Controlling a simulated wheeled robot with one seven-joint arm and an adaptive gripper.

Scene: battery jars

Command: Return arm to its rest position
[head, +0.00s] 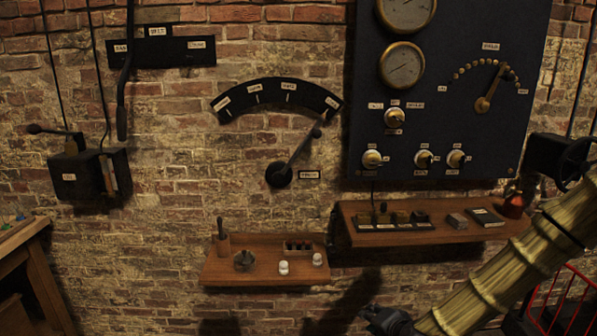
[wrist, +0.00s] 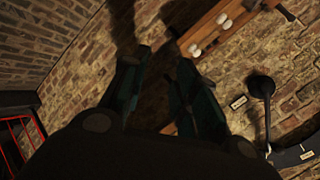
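My gripper (head: 388,320) shows at the bottom of the head view, at the end of my pale ribbed arm, which comes in from the right. It is low, below the wooden shelves and in front of the brick wall. In the wrist view its two dark green fingers (wrist: 160,85) stand apart with a gap between them. Nothing shows between the fingers.
A small shelf (head: 222,270) holds two white knobs. A right shelf (head: 367,239) sits under the dark gauge panel (head: 456,75). A lever (head: 300,155) points at an arc scale on the wall. A red frame (head: 570,300) stands at lower right.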

